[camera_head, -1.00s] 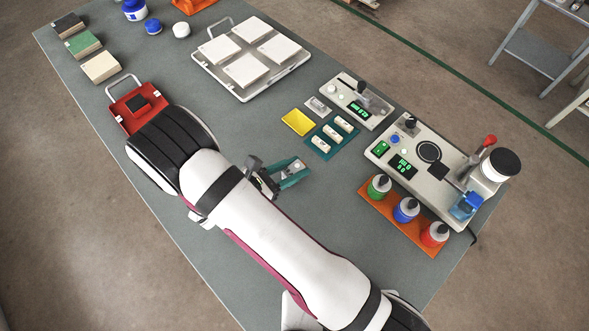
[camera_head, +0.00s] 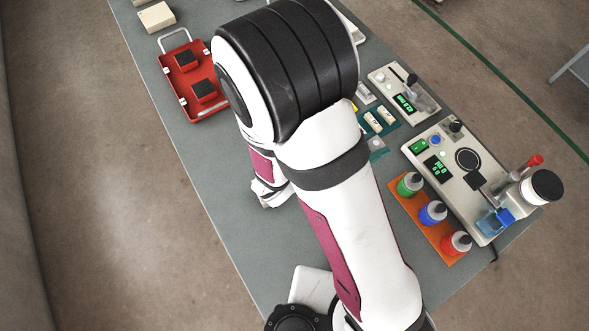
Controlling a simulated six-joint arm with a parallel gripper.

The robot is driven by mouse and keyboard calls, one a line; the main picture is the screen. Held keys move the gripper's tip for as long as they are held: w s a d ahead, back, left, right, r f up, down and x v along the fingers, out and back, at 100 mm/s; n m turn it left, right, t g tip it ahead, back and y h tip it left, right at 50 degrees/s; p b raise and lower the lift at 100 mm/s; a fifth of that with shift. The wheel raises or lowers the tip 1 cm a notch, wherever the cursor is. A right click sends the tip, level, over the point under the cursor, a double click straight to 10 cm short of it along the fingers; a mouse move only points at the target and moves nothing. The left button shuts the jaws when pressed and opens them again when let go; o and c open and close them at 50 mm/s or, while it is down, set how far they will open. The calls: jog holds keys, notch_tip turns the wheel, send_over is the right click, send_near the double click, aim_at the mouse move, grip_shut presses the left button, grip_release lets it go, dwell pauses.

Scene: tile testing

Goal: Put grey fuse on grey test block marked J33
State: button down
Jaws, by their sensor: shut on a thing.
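My arm crosses the middle of the view, and its large black and white joint hides my gripper. I cannot see its fingers or what they hold. A teal tray (camera_head: 391,127) shows partly at the arm's right edge. Two pale fuses (camera_head: 386,115) and (camera_head: 373,122) lie on it. A small teal and grey piece (camera_head: 377,146) shows at the tray's near end, and I cannot tell what it is. No marking J33 is readable, so I cannot tell which thing is the grey test block.
A red case (camera_head: 172,80) with two black-topped blocks lies at the left. A device (camera_head: 404,92) and a larger one (camera_head: 466,182) with a lever stand at the right. Several bottles stand on an orange strip (camera_head: 422,220). The grey table (camera_head: 215,165) is bare left of the arm.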

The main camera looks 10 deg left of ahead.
jog(key=s+a+r+n+t+y, duration=0.15)
jog(key=s+a, duration=0.25)
jog(key=a, duration=0.5)
jog(key=s+a+n+t+y, duration=0.2)
jog(key=s+a+n+y, duration=0.15)
jog(key=a, duration=0.65)
jog(key=shift+g, duration=0.25)
jog(key=f, duration=0.2)
jog(key=s+f, duration=0.1)
jog(key=f, duration=0.5)
jog(key=shift+s+a, duration=0.1)
jog(key=shift+s, duration=0.05)
jog(key=shift+f, duration=0.2)
jog(key=c, duration=0.5)
grip_release()
